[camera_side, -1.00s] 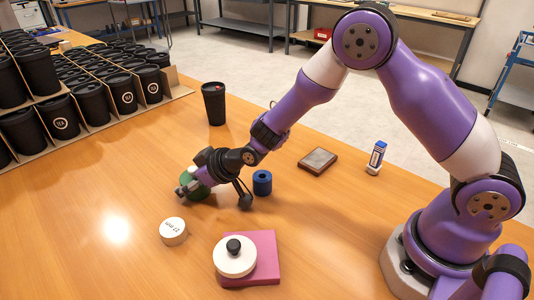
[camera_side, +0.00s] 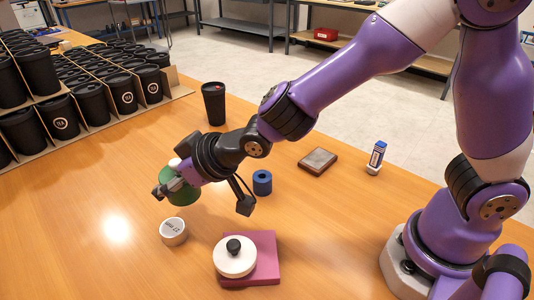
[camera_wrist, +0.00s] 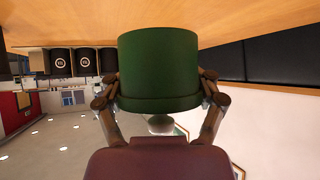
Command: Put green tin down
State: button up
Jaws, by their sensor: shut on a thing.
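The green tin (camera_side: 181,199) is in my gripper (camera_side: 172,184), left of the middle of the side view. One finger crosses its near side and the wrist hides part of it. In the wrist view the tin (camera_wrist: 160,62) is large and central, with the fingers of my gripper (camera_wrist: 159,90) pressed on its left and right sides. I cannot tell whether the tin's underside touches the wooden table (camera_side: 70,235) or hangs just above it.
A white roll (camera_side: 173,231) lies in front of the tin. A blue ring (camera_side: 262,183) is to its right. A pink block with a white knobbed disc (camera_side: 263,258) is at the front. A black cup (camera_side: 214,103) stands behind. The table at left is clear up to the cup trays.

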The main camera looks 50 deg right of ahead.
jog(key=shift+s+a+r, duration=0.35)
jog(key=shift+s+a, duration=0.05)
jog(key=shift+s, duration=0.05)
jog(key=shift+d+r, duration=0.1)
jog(key=shift+r, duration=0.1)
jog(key=w+d+f, duration=0.2)
jog(key=w+d, duration=0.1)
jog(key=d, duration=0.4)
jog(key=w+d+f+m+h, duration=0.1)
jog(key=w+d+f, duration=0.1)
jog(key=d, duration=0.5)
jog(key=w+d+f+h, duration=0.1)
jog(key=w+d+f, duration=0.1)
jog(key=w+d, duration=0.3)
jog(key=shift+d+m+t, duration=0.3)
jog(key=shift+d+m, duration=0.1)
jog(key=shift+d, duration=0.55)
jog(key=shift+d+f, duration=0.15)
jog(key=shift+f, duration=2)
jog(key=shift+f, duration=0.15)
jog(key=o, duration=1.4)
